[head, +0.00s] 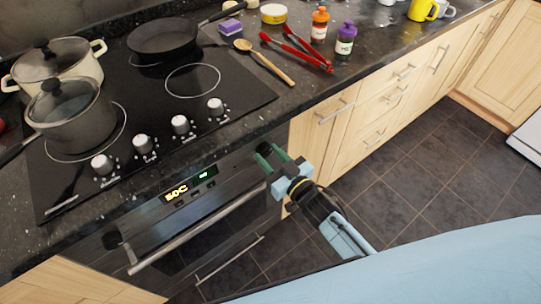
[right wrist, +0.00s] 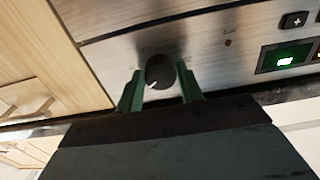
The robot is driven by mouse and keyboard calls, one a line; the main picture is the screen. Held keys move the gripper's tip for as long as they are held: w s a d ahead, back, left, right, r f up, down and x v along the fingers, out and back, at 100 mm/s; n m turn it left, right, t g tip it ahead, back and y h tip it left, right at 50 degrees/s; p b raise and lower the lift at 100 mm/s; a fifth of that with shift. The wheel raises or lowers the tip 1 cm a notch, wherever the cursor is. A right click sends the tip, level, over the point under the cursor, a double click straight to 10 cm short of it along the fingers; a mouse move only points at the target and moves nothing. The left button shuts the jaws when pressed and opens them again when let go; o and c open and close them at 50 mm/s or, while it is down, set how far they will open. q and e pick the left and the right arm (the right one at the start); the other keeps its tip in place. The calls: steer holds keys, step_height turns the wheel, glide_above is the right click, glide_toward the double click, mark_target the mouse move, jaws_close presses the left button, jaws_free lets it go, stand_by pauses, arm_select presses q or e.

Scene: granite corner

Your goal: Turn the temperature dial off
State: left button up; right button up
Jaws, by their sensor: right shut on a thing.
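In the right wrist view, a round dark dial (right wrist: 160,72) with a white pointer mark sits on the oven's metal front panel (right wrist: 215,60). The mark points to the lower left of that picture. The lettering beside the dial is too blurred to read. My right gripper (right wrist: 160,90) has its green fingers on either side of the dial and is shut on it. In the head view, my right gripper (head: 266,160) is at the right end of the oven panel and hides this dial. Another dark dial (head: 112,240) is at the panel's left end. My left gripper is not in view.
The panel's display (head: 177,191) reads 50C in yellow, beside a green display (head: 204,175). The oven door handle (head: 200,237) runs below. Tiled floor (head: 420,165) lies open to the right.

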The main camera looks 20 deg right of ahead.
steer(key=shift+n, duration=0.3)
steer(key=n, duration=0.5)
steer(key=shift+p, duration=0.3)
steer(key=n, duration=0.6)
steer(key=shift+d, duration=0.1)
steer(key=shift+n, duration=0.3)
steer(key=o, duration=1)
steer(key=v, duration=1.3)
steer(key=shift+s+r, duration=0.1)
steer(key=shift+s, duration=0.05)
